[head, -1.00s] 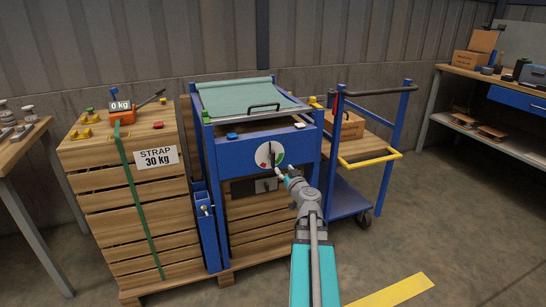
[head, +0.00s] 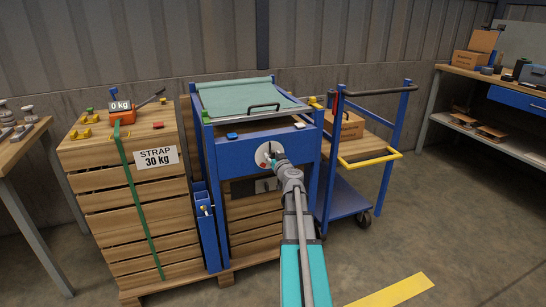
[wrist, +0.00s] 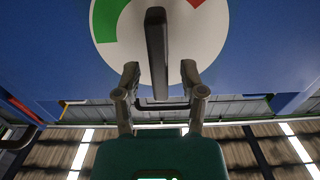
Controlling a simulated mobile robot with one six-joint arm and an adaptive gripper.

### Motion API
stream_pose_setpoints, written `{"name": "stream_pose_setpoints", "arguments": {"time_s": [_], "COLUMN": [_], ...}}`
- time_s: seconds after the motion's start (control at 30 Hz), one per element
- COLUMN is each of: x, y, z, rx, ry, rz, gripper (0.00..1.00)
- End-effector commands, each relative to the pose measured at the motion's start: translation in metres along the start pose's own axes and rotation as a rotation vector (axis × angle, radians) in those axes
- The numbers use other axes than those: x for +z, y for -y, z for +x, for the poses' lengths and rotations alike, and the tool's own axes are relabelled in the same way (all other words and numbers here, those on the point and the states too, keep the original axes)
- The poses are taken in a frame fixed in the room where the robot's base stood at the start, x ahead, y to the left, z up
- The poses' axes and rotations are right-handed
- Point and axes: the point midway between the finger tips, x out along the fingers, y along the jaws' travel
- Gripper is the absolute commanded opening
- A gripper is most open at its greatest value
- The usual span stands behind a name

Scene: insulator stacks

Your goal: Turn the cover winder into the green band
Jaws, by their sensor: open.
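The cover winder is a dark bar (wrist: 157,50) on a round white dial (head: 264,149) on the front of the blue frame. In the wrist view the dial (wrist: 208,50) carries the green band (wrist: 109,20) at upper left and a red band (wrist: 197,3) at upper right. The bar lies over the white part, between the bands and clear of the green. My gripper (wrist: 160,72) is open, one finger on each side of the bar, with gaps showing. In the head view my gripper (head: 278,161) hides much of the dial's right side.
A green cover (head: 235,97) lies on top of the blue frame (head: 235,150). A strapped crate (head: 125,205) stands left, and a blue trolley (head: 348,197) stands close on the right. The floor ahead of the trolley is clear.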

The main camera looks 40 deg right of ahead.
Motion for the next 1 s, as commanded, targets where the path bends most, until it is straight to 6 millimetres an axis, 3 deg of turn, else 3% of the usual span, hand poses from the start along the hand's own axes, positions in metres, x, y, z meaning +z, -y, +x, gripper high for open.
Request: {"name": "stream_pose_setpoints", "arguments": {"time_s": [0.27, 0.5, 0.57, 1.0], "x": [0.0000, 0.0000, 0.0000, 0.0001], "y": [0.0001, 0.0001, 0.0001, -0.0006], "z": [0.0003, 0.0002, 0.0002, 0.0003], "rx": [0.000, 0.000, 0.000, 0.000], "ry": [0.000, 0.000, 0.000, 0.000], "rz": [0.000, 0.000, 0.000, 0.022], "gripper": [0.53, 0.08, 0.00, 0.00]}}
